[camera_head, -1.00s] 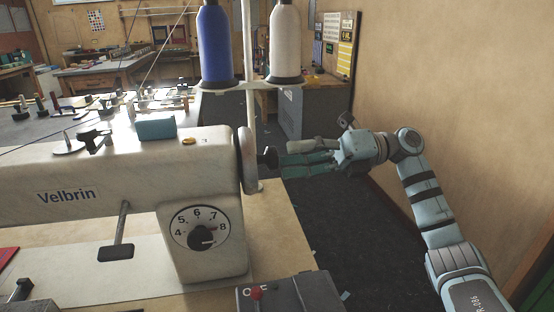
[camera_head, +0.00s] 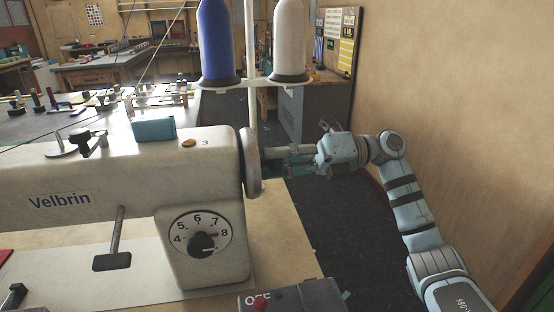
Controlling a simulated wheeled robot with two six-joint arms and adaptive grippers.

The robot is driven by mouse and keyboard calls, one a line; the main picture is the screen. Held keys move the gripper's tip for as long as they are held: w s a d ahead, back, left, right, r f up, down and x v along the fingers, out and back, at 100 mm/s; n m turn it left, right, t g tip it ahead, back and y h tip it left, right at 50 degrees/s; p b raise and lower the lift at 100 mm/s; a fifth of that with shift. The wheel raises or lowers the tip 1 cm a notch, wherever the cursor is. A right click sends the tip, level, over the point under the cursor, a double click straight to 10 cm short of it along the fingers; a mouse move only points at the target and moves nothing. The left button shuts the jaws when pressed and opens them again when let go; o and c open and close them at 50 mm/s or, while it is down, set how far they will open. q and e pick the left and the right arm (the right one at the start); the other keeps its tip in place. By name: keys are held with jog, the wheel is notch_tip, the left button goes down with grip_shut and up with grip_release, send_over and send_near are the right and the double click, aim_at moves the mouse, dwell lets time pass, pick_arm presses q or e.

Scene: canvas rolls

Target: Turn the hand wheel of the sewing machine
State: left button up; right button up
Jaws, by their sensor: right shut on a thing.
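The white sewing machine (camera_head: 110,195), marked "Velbrin", fills the left and lower part of the view. Its pale hand wheel (camera_head: 251,165) stands edge-on at the machine's right end. My right gripper (camera_head: 274,161) reaches in from the right, level with the wheel, and is shut on the wheel's dark handle. Its fingers hide the handle, and their tips are close against the wheel's right face. My left gripper is not in view.
Blue (camera_head: 217,40) and white (camera_head: 290,40) thread cones stand above the wheel. A numbered dial (camera_head: 201,244) is on the machine's front. A switch box (camera_head: 295,297) sits at the bottom. A plain wall (camera_head: 450,100) bounds the right side, with open dark floor before it.

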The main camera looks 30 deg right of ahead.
jog(key=n+b, duration=0.2)
jog(key=n, duration=0.1)
jog(key=shift+f, duration=0.25)
jog(key=shift+n, duration=0.7)
jog(key=shift+r+n, duration=0.15)
jog(key=shift+n, duration=0.15)
jog(key=o, duration=1.2)
jog(key=shift+a, duration=0.15)
jog(key=shift+r, duration=0.1)
jog(key=v, duration=1.2)
jog(key=shift+c, duration=0.3)
